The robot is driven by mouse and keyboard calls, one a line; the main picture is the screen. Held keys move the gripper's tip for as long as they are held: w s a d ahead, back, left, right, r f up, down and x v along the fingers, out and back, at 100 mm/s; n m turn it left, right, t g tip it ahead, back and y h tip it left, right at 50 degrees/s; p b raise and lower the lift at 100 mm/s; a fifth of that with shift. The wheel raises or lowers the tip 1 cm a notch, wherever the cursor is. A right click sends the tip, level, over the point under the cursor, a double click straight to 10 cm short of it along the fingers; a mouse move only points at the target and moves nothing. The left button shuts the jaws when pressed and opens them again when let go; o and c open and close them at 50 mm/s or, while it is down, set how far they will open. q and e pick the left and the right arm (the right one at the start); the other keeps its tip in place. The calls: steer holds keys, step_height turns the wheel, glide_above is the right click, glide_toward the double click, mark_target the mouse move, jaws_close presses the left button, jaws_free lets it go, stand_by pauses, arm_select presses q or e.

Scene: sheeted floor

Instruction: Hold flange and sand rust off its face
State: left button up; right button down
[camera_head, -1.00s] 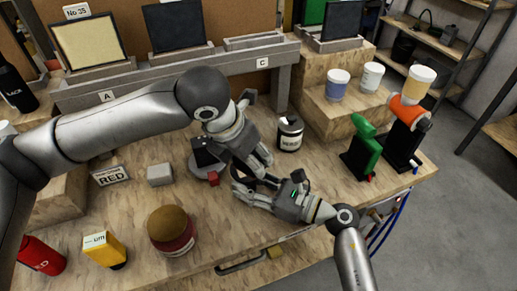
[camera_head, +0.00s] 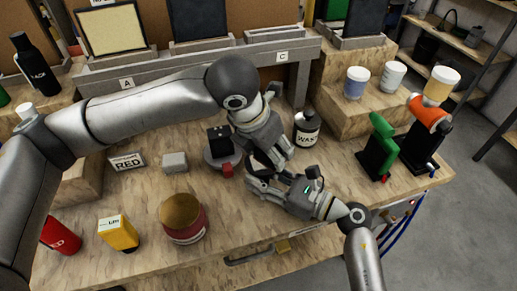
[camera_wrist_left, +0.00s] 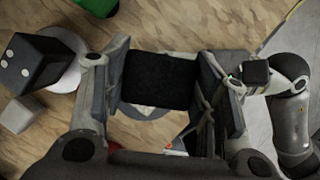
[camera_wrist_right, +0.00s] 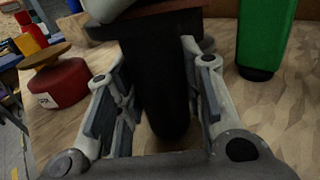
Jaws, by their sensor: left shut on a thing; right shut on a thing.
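My left gripper (camera_head: 268,150) is shut on a black block (camera_wrist_left: 160,80), which spans the gap between its fingers in the left wrist view. My right gripper (camera_head: 257,178) is shut on a dark, neck-like part of what looks like the flange (camera_wrist_right: 158,85). A brownish rim (camera_wrist_right: 160,17) shows at its top in the right wrist view. The grippers are close together over the bench, left above right. The block lies over the flange and hides most of its face. I cannot tell whether they touch.
A red tin (camera_head: 183,225), yellow box (camera_head: 118,233) and green tool (camera_head: 380,145) stand around.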

arm_select(q)
steer(key=shift+w+d+r, duration=0.15)
steer(key=shift+w+d, duration=0.05)
steer(key=shift+d, duration=0.45)
steer(key=shift+r, duration=3.9)
steer(key=shift+f, duration=0.1)
